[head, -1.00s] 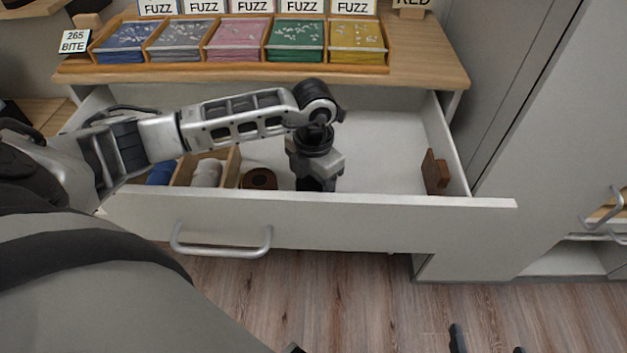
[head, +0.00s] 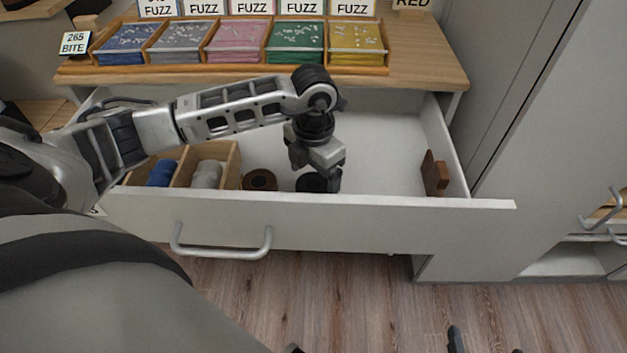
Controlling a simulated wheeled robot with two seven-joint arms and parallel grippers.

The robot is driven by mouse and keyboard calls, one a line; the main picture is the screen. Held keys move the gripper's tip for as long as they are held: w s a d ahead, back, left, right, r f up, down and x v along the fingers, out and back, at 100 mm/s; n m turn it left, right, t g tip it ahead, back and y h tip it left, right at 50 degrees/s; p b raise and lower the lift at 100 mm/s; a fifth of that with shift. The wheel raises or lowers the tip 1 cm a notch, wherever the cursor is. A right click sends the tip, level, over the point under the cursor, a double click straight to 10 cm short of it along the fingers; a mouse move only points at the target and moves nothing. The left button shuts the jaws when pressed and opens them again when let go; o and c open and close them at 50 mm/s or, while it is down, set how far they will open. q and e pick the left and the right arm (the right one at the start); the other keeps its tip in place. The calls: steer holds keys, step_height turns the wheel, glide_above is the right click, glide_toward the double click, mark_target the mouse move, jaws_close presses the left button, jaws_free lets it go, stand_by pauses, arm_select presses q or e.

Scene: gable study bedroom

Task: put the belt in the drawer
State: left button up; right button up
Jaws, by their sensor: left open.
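A black rolled belt (head: 311,184) lies on the floor of the open drawer (head: 390,150), right of the brown coil. My left gripper (head: 320,176) is open just above and behind it, partly covering it. The gripper appears apart from the roll, though the exact gap is hard to judge. At the bottom edge, two dark tips (head: 487,343) may belong to my right gripper; too little shows to tell its state.
A brown coil (head: 259,180) lies left of the black roll. A wooden divider box (head: 230,160) holds blue and whitish rolls. A brown block (head: 435,173) stands by the right wall. The drawer's right middle is clear. A tray of packets (head: 230,70) sits on the desktop.

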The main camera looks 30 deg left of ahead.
mark_target(314, 184)
arm_select(q)
step_height(314, 184, up, 9)
stand_by(0.3)
stand_by(0.4)
